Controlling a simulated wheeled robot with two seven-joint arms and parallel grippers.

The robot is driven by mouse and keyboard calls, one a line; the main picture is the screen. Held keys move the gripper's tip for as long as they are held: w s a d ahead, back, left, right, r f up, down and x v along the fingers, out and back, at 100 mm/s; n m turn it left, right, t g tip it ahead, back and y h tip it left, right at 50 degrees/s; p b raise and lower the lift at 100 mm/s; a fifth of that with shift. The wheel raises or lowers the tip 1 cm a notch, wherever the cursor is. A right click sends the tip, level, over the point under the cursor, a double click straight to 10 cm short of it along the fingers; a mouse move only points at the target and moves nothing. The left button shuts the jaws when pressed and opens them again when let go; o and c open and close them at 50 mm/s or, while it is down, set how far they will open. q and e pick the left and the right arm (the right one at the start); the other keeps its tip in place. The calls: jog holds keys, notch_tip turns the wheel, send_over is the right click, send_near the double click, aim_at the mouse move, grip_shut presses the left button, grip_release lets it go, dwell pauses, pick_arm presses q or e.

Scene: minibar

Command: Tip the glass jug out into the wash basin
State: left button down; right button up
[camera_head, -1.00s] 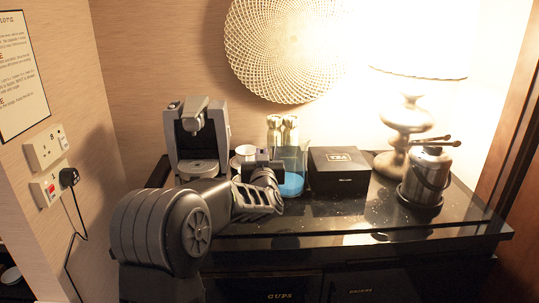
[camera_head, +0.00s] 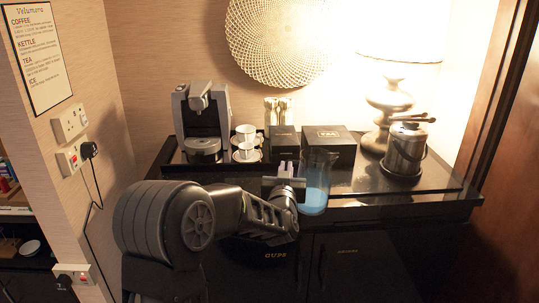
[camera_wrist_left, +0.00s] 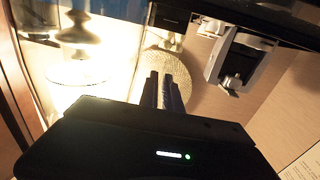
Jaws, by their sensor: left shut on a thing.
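The glass jug (camera_head: 322,165) is clear, with blue liquid in its lower part (camera_head: 313,200). In the head view it stands upright in front of the counter's front edge, right of my left gripper. My left gripper (camera_head: 287,172) is shut on the jug, seemingly at its handle side; the exact contact is hard to see. In the left wrist view the fingers (camera_wrist_left: 166,92) are close together, and the jug is hard to make out. The wash basin and my right gripper are not in view.
A coffee machine (camera_head: 201,115), white cups (camera_head: 246,141), black boxes (camera_head: 333,146), a lamp (camera_head: 389,100) and a metal ice bucket (camera_head: 405,151) stand on the dark counter (camera_head: 420,184). Wall sockets (camera_head: 70,125) with a plug and cable are at left. A side shelf (camera_head: 25,215) shows at lower left.

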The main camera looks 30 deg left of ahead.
aim_at(319, 208)
pick_arm(q)
jog(key=d+f+m+h, duration=0.1)
jog(key=d+f, duration=0.1)
jog(key=d, duration=0.2)
jog(key=s+d+f+m+t+h, duration=0.1)
jog(key=d+f, duration=0.2)
jog(key=d+f+h, duration=0.2)
jog(key=d, duration=0.2)
jog(key=shift+s+d+f+m+t, duration=0.15)
jog(key=shift+s+d+m+t, duration=0.15)
jog(key=shift+d+m, duration=0.1)
jog(key=s+d+f+m+h, duration=0.2)
jog(key=s+d+f+h, duration=0.2)
jog(key=d+f, duration=0.3)
jog(key=d, duration=0.3)
jog(key=shift+d+f+m+t, duration=0.15)
jog(key=shift+m+t, duration=0.15)
jog(key=shift+m, duration=0.1)
